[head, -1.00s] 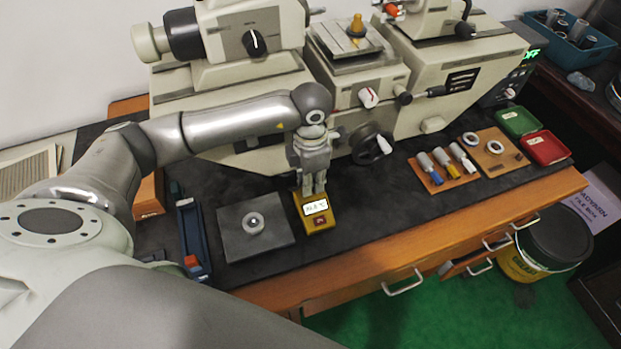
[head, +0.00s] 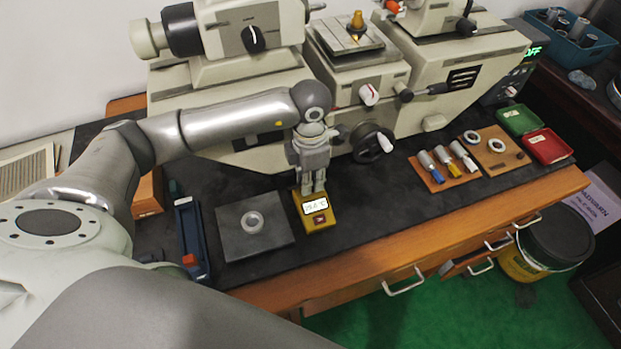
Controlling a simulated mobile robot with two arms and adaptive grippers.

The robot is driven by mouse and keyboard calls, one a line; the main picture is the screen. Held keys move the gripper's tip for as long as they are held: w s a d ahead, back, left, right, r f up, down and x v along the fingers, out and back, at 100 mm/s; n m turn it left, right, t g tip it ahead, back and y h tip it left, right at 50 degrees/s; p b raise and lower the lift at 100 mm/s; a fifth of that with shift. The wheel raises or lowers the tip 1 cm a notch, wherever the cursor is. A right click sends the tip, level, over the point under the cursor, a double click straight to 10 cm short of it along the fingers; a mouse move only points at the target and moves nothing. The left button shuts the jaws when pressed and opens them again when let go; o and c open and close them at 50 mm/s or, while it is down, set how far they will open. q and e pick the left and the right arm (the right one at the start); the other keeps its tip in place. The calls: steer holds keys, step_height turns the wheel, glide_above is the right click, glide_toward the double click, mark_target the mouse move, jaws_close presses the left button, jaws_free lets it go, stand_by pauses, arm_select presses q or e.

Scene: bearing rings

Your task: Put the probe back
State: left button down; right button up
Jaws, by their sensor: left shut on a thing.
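The yellow meter (head: 317,221) with a lit display lies on the dark bench mat, right of a grey plate. My left gripper (head: 313,190) points down at the meter's back end, its fingertips at or just above it. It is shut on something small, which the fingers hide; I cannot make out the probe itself. A metal ring (head: 253,222) lies on the grey plate (head: 230,241). My right gripper is not in view.
A large beige measuring machine (head: 240,88) stands behind. A blue tray (head: 190,240) lies left of the plate. Right are a wooden board with several handled tools (head: 447,173), a board with rings (head: 499,160), and green (head: 518,120) and red (head: 549,147) trays.

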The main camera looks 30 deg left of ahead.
arm_select(q)
steer(key=shift+f+b, duration=0.3)
stand_by(0.9)
steer(key=c, duration=1.3)
jaws_free()
steer(key=shift+o, duration=0.2)
steer(key=shift+r+p, duration=2.5)
steer(key=shift+r, duration=1.8)
steer(key=shift+s+f, duration=0.1)
